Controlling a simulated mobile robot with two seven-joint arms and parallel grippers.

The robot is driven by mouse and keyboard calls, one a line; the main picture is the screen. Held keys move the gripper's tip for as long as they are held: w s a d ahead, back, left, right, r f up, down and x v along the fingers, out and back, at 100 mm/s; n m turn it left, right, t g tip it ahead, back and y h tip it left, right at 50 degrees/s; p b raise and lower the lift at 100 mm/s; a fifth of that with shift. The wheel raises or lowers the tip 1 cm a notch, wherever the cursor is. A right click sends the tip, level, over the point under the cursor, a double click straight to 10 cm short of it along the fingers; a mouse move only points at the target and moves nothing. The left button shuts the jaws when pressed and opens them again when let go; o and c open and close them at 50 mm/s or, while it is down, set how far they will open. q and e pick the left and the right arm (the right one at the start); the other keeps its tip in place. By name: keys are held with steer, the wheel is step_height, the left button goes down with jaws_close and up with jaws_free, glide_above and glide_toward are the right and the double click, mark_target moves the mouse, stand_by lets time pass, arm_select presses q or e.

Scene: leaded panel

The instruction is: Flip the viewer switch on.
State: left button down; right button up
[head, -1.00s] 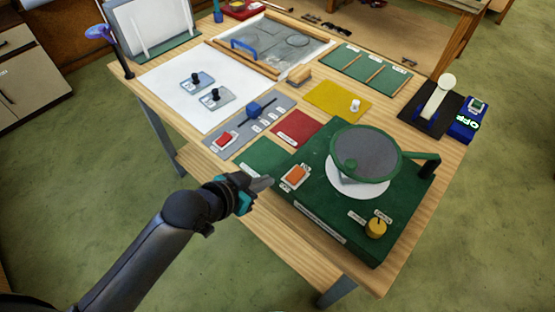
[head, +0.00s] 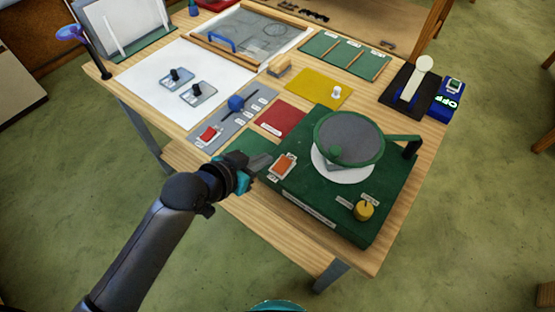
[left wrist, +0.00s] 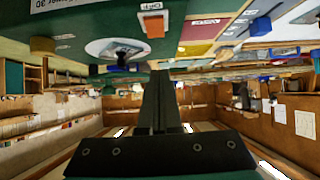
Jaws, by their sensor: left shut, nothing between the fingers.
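An orange rocker switch (head: 283,166) on a white plate sits at the near left of a green board (head: 310,205). A second, red switch (head: 208,134) is on a grey panel. I cannot read which label names the viewer. My left gripper (head: 262,162) is shut and empty, its tips just left of the orange switch and apparently above the board. In the left wrist view the shut fingers (left wrist: 160,85) point toward the board, with the orange switch (left wrist: 152,25) beyond them and apart. My right gripper is not in view.
A round grey disc with a green rim (head: 350,138) stands on the board, right of the orange switch. A yellow knob (head: 363,210) is at the board's near right. A blue box (head: 446,106) reading OFF sits at the table's right edge.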

arm_select(q)
glide_above(282, 162)
steer(key=s+a, duration=0.1)
steer(key=s, duration=0.1)
steer(key=f, duration=0.3)
steer(key=shift+a+f+b, duration=0.2)
steer(key=shift+f+b, duration=0.1)
steer(key=shift+f, duration=0.05)
step_height(282, 162, down, 2)
steer(key=shift+w+f, duration=0.15)
steer(key=shift+w+d+f+b, duration=0.15)
steer(key=shift+f+b, duration=0.15)
steer(key=shift+f, duration=0.35)
steer(key=shift+w+d+f, duration=0.1)
steer(key=shift+w+f, duration=0.05)
steer(key=shift+f, duration=0.15)
steer(key=shift+d, duration=0.1)
steer(key=shift+w+d+r, duration=0.3)
steer(key=shift+w+d, duration=0.1)
steer(key=shift+w, duration=0.2)
